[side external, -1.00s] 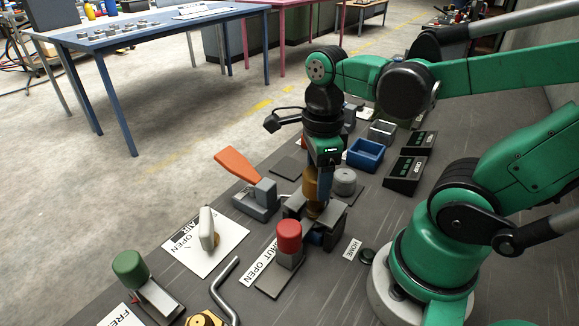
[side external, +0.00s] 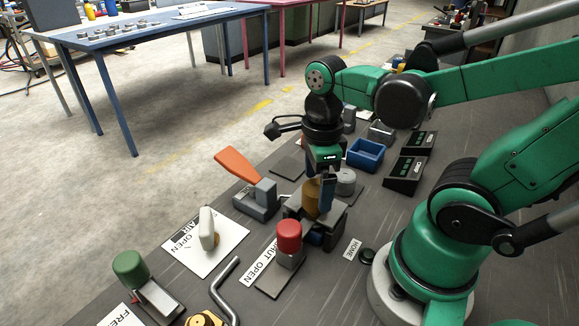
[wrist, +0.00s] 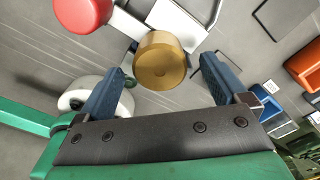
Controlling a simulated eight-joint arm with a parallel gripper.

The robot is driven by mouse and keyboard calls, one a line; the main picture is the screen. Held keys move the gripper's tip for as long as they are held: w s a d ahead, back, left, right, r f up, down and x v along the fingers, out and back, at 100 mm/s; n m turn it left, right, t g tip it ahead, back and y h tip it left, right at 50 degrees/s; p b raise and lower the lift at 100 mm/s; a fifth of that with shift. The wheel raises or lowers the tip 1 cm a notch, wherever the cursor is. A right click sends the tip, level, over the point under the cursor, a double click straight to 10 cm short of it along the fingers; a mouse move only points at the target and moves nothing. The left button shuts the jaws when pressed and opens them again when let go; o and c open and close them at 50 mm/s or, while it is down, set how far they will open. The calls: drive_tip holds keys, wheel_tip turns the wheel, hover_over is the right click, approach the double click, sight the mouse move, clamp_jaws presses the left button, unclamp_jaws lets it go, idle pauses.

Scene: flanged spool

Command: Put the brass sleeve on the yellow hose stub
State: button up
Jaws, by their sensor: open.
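The brass sleeve (side external: 311,200) stands upright at the grey clamp block (side external: 329,215) in the side view. In the wrist view the sleeve (wrist: 160,62) shows its round end, between and beyond the fingertips. My gripper (wrist: 160,72) is open, with a blue finger on each side and a visible gap to the sleeve on both. In the side view my gripper (side external: 322,188) points down at the sleeve, and one finger partly covers it. I cannot make out the yellow hose stub separately now; the sleeve's lower end and what lies under it are hidden.
A red knob (side external: 289,236) stands close in front of the block. An orange-handled clamp (side external: 238,168) is to the left, a grey cylinder (side external: 345,180) and blue bin (side external: 365,153) behind. A white handle (side external: 207,228) and bent rod (side external: 225,290) lie nearer.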

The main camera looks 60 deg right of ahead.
sight(317, 186)
drive_tip(key=shift+r, duration=0.1)
wheel_tip(317, 186, up, 13)
drive_tip(key=w+a+f+n+t, duration=0.1)
drive_tip(key=w+f+n+t, duration=0.2)
drive_tip(key=n, duration=1)
drive_tip(key=w+a+f+n+t, duration=0.1)
drive_tip(key=w+f+n+t, duration=0.2)
drive_tip(key=n, duration=1.1)
wheel_tip(317, 186, down, 3)
drive_tip(key=shift+w+a+r+t, duration=0.1)
drive_tip(key=shift+w+a+t, duration=0.2)
drive_tip(key=shift+t, duration=0.3)
